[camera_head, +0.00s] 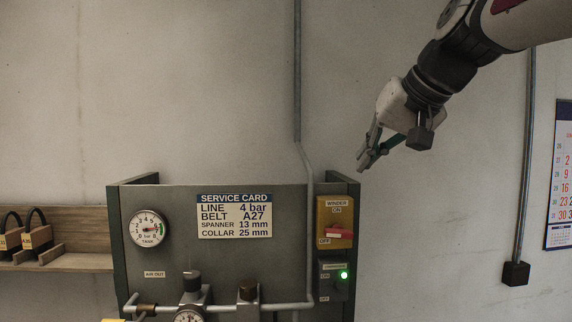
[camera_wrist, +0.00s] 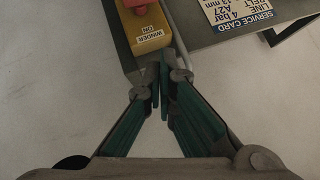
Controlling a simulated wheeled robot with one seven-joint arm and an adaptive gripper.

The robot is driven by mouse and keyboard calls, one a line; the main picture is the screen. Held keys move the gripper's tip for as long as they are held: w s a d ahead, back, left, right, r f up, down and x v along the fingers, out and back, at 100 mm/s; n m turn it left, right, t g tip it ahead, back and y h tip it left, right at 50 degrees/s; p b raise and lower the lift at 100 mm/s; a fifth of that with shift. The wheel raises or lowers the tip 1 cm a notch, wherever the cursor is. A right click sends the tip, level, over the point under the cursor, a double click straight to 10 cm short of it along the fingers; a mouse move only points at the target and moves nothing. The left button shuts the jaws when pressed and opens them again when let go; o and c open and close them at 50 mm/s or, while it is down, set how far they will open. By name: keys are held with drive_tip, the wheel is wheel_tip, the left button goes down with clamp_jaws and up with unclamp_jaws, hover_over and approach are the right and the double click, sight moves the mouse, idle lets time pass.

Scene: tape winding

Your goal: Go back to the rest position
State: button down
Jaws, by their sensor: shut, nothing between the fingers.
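My gripper (camera_head: 364,161) hangs at the upper right in the head view, above and to the right of the grey panel (camera_head: 275,215). It points down and to the left. In the wrist view its two teal fingers (camera_wrist: 160,72) meet at the tips with nothing between them. Just beyond the tips there is the yellow winder switch box (camera_wrist: 150,40) with its red handle; in the head view the winder switch (camera_head: 335,222) has its red handle lying sideways near the OFF label. The gripper appears apart from the panel.
The panel carries a tank gauge (camera_head: 148,228), a service card (camera_head: 234,216), a compressor switch with a lit green lamp (camera_head: 343,274), and pipes. A wooden shelf (camera_head: 80,262) stands left. A calendar (camera_head: 560,180) and conduit (camera_head: 525,150) are on the right wall. Upper left is free.

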drive_tip(key=s+f+n+g+h, duration=0.1)
drive_tip(key=s+f+g+h, duration=0.2)
drive_tip(key=s+f, duration=2)
drive_tip(key=shift+d+f+n, duration=0.2)
drive_tip(key=shift+f+n, duration=0.1)
drive_tip(key=shift+f, duration=0.6)
